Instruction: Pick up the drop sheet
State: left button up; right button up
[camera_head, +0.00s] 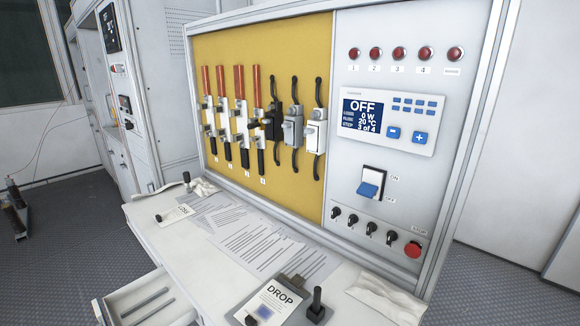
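The drop sheet (272,304) is a white sheet marked "DROP" with a small blue square on it. It lies on a grey clipboard (240,314) at the front edge of the white desk (345,279). A dark clip sits at the board's top edge. A black-handled stamp (317,304) stands upright just right of the sheet. Neither of my grippers shows in the head view, so I cannot see whether they are open or shut.
Loose printed papers (262,246) cover the desk middle. A crumpled white cloth (385,298) lies at the right. An open drawer (150,303) juts out at front left. The fuse panel (290,180) rises behind.

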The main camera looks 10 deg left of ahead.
aim_at(274, 303)
jog(key=j+u, duration=0.25)
jog(key=u, duration=0.2)
jog(key=j+u, duration=0.3)
jog(key=u, duration=0.15)
jog(key=j+u, duration=0.25)
jog(key=u, duration=0.2)
jog(key=z, duration=1.45)
jog(key=i+j, duration=0.05)
